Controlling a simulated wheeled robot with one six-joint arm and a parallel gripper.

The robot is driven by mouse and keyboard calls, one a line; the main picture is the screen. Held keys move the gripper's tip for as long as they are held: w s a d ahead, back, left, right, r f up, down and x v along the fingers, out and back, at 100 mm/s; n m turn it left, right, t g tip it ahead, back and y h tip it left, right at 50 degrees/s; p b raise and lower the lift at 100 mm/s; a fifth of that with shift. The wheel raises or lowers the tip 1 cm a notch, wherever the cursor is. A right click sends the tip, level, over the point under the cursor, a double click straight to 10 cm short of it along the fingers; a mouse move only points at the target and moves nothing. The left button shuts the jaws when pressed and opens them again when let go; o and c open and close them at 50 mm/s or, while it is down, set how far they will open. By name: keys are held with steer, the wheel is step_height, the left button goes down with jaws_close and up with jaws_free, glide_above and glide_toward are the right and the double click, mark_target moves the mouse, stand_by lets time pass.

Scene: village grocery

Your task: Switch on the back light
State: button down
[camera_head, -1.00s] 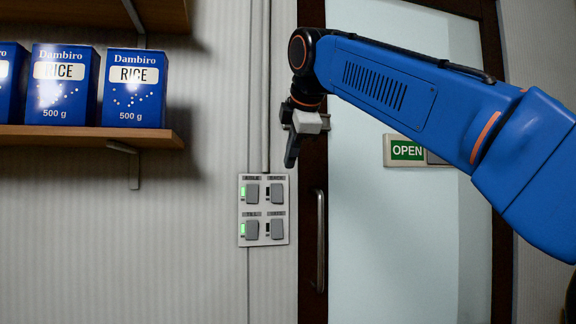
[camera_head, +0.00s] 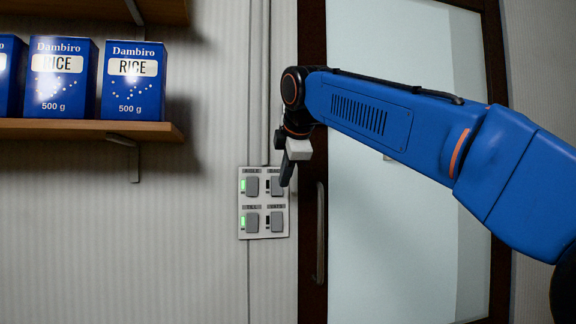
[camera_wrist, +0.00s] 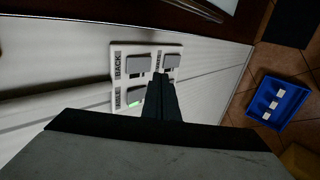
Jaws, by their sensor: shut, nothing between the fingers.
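A pale switch panel (camera_head: 264,232) with grey rocker switches in two rows is on the wall, left of the door frame. The back switch (camera_head: 277,186) is the top right one; it also shows in the wrist view (camera_wrist: 137,65) beside the label BACK. Its indicator is dark. Both left switches have lit green indicators; the bottom right switch (camera_head: 276,222) is dark. My gripper (camera_head: 285,183) is shut and empty, pointing down, and overlaps the back switch's right side in the head view. In the wrist view its fingertips (camera_wrist: 159,75) appear just beside that switch. I cannot tell whether they touch.
A shelf (camera_head: 90,129) with blue rice boxes (camera_head: 133,80) is at the left. A door (camera_head: 390,240) with a dark frame and a vertical handle (camera_head: 320,232) stands right of the panel. A blue crate (camera_wrist: 278,103) is on the tiled floor in the wrist view.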

mark_target(277, 187)
steer(key=shift+w+a+f, duration=0.25)
steer(key=shift+w+f, duration=0.1)
steer(key=shift+w, duration=0.6)
steer(key=shift+w+a+f, duration=0.3)
steer(key=shift+w+f, duration=0.1)
steer(key=shift+w, duration=0.5)
steer(key=shift+w+a+f, duration=0.25)
steer(key=shift+w+f, duration=0.1)
steer(key=shift+w, duration=0.6)
steer(key=shift+w+f, duration=0.2)
steer(key=shift+w, duration=0.05)
steer(key=shift+r, duration=0.2)
steer(key=shift+s+r, duration=0.1)
steer(key=shift+r, duration=0.85)
steer(key=shift+f, duration=0.2)
